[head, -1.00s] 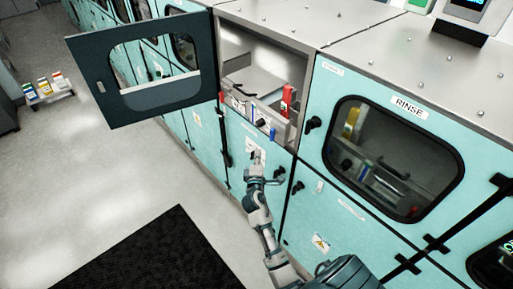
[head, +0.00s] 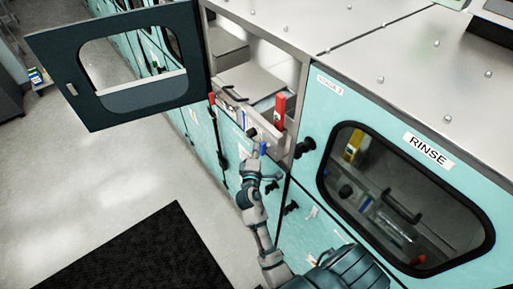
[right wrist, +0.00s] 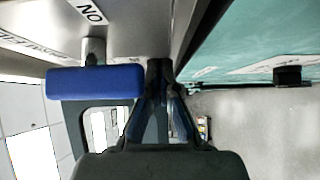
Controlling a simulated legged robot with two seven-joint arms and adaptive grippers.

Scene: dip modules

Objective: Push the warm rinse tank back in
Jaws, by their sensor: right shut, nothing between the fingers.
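A steel tank (head: 252,84) sits in the open bay, partly out past the bay's front edge. Its front carries red levers (head: 279,111) and a blue valve handle (head: 263,148). I cannot read its name in the head view. My right gripper (head: 256,165) is shut and empty just in front of the tank's front, low beside the blue handle. In the right wrist view the shut fingers (right wrist: 160,70) point at the steel front, with the blue handle (right wrist: 95,82) just left of them. I cannot tell whether they touch. My left gripper is out of view.
The bay's windowed door (head: 125,65) hangs open at the left. A closed teal door labelled RINSE (head: 405,200) is at the right, with black knobs (head: 305,146) beside it. A black mat (head: 140,255) lies on the floor.

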